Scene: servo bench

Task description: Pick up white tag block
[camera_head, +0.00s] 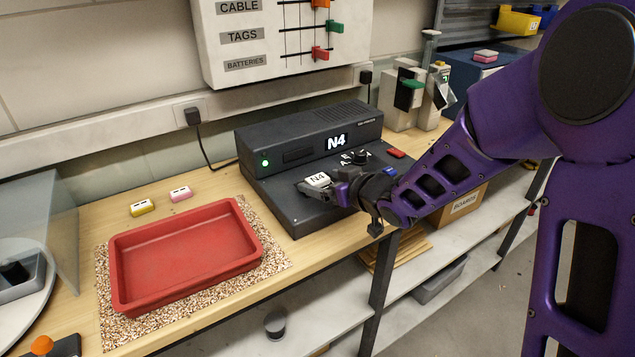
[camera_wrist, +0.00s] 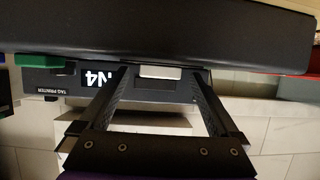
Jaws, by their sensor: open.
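The white tag block (camera_head: 318,179), marked N4, is at the front of the dark tag printer (camera_head: 298,212), over its lower deck. In the wrist view the white block (camera_wrist: 160,72) shows as a pale strip between the fingertips. My gripper (camera_head: 325,188) is open, with its fingers around the block. In the wrist view my gripper (camera_wrist: 157,74) has one finger on each side of it, with a visible gap. Part of the block is hidden by the fingers in the head view.
A red tray (camera_head: 185,262) stands on a speckled mat (camera_head: 272,250) at the left. A yellow block (camera_head: 143,208) and a pink block (camera_head: 181,193) lie behind it. The printer has a lit N4 display, a knob and a red button. A grey device (camera_head: 400,112) stands behind right.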

